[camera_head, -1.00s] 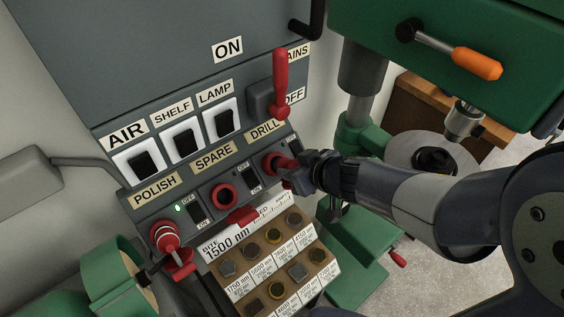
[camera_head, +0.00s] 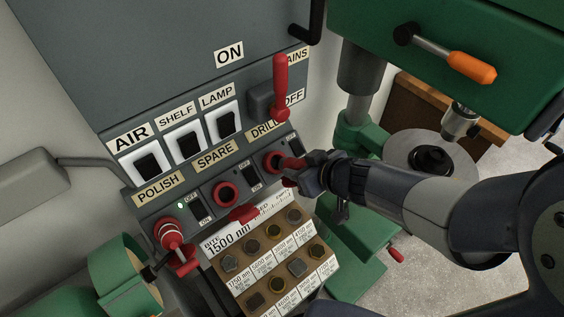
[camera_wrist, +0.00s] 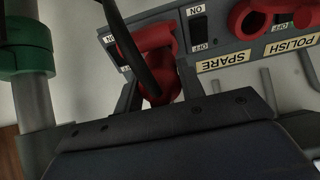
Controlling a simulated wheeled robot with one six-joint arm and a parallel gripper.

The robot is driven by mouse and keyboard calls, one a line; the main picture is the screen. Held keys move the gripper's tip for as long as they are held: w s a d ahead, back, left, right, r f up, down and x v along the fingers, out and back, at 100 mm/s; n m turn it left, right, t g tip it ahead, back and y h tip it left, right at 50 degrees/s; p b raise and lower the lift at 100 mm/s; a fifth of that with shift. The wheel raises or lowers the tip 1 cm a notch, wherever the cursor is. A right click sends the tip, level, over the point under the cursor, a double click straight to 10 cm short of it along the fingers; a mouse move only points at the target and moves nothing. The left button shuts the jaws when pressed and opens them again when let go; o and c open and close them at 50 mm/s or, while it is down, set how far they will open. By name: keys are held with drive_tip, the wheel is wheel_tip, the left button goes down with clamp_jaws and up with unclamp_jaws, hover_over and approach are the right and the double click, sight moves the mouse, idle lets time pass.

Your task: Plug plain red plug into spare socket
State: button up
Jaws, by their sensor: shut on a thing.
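My gripper (camera_head: 297,174) is at the right end of the socket row, shut on the plain red plug (camera_head: 291,163). The plug is just in front of the red-ringed drill socket (camera_head: 272,160); I cannot tell whether its tip is still inside.
A red and white striped plug (camera_head: 168,233) fills the polish socket. The red mains lever (camera_head: 280,88) stands above the drill socket. A bit rack (camera_head: 262,262) lies below the panel. The green drill press (camera_head: 355,135) is close behind my arm.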

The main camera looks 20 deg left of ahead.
drive_tip(key=shift+r, duration=0.1)
drive_tip(key=shift+r+p+v, duration=0.25)
drive_tip(key=shift+p+v, duration=1.7)
drive_tip(key=shift+v, duration=1.05)
drive_tip(key=shift+a+r, duration=0.1)
drive_tip(key=s+a+b, duration=0.3)
drive_tip(key=s+a, duration=0.4)
drive_tip(key=s, duration=0.6)
drive_tip(key=shift+s+r, duration=0.15)
drive_tip(key=shift+r, duration=0.05)
drive_tip(key=shift+a, duration=0.15)
drive_tip(key=shift+g+h, duration=0.4)
drive_tip(key=shift+h, duration=0.2)
drive_tip(key=shift+w+a+r+b+x, duration=0.1)
drive_tip(key=shift+x, duration=1.15)
drive_tip(key=shift+w+a+r+b+x, duration=0.1)
drive_tip(key=shift+x, duration=1.2)
drive_tip(key=shift+w+a+r+b+x, duration=0.1)
drive_tip(key=shift+x, duration=1.15)
drive_tip(key=shift+f, duration=0.1)
